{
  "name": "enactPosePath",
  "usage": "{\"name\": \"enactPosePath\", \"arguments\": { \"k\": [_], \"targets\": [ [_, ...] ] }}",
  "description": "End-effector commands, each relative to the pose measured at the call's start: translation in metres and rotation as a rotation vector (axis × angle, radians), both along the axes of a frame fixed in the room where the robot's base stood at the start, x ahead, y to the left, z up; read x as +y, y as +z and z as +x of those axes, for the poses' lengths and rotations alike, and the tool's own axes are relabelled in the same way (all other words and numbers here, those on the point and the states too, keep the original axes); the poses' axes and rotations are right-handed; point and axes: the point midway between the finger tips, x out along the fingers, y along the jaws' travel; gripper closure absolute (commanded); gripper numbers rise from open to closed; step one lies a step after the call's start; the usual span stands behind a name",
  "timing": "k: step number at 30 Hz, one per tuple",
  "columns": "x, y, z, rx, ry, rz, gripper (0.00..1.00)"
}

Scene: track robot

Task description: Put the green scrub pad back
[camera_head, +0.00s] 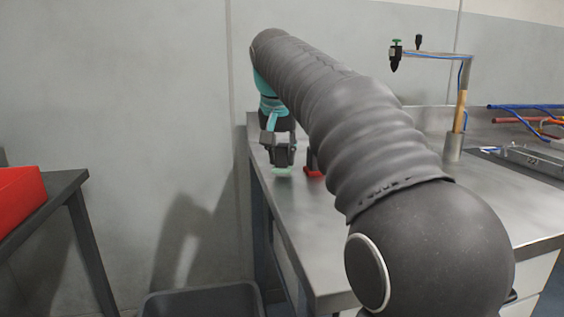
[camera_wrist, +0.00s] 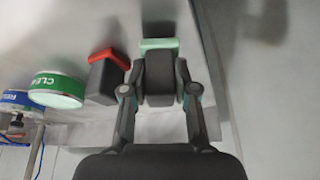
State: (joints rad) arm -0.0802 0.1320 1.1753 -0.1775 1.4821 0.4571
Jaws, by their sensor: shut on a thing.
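The green scrub pad (camera_wrist: 158,44) shows as a pale green strip at the end of a black block in the wrist view. It also shows in the head view (camera_head: 281,171), under my gripper near the left edge of the metal table. My gripper (camera_wrist: 160,82) is shut on the black block, with one finger on each side; it also shows in the head view (camera_head: 283,152). The pad is at or just above the table top; I cannot tell whether it touches. A similar black block with a red pad (camera_wrist: 108,58) stands beside it, apart from my gripper.
A green-labelled round container (camera_wrist: 58,88) and a blue-labelled one (camera_wrist: 18,101) stand left of the red pad in the wrist view. The metal table (camera_head: 500,205) carries a bent post (camera_head: 462,100) farther right. A dark bin (camera_head: 200,302) and a red box (camera_head: 18,195) are at left.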

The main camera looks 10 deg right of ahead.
Motion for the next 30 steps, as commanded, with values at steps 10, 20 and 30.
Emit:
{"name": "enactPosePath", "arguments": {
  "k": [10,20,30],
  "targets": [
    [-0.0003,-0.0095,0.0001,-0.001,0.000,0.000,1.00],
    [-0.0003,-0.0122,0.0001,0.000,0.000,0.000,0.47],
    [0.0002,-0.0056,-0.0006,-0.002,0.000,0.000,0.47]
  ]
}}
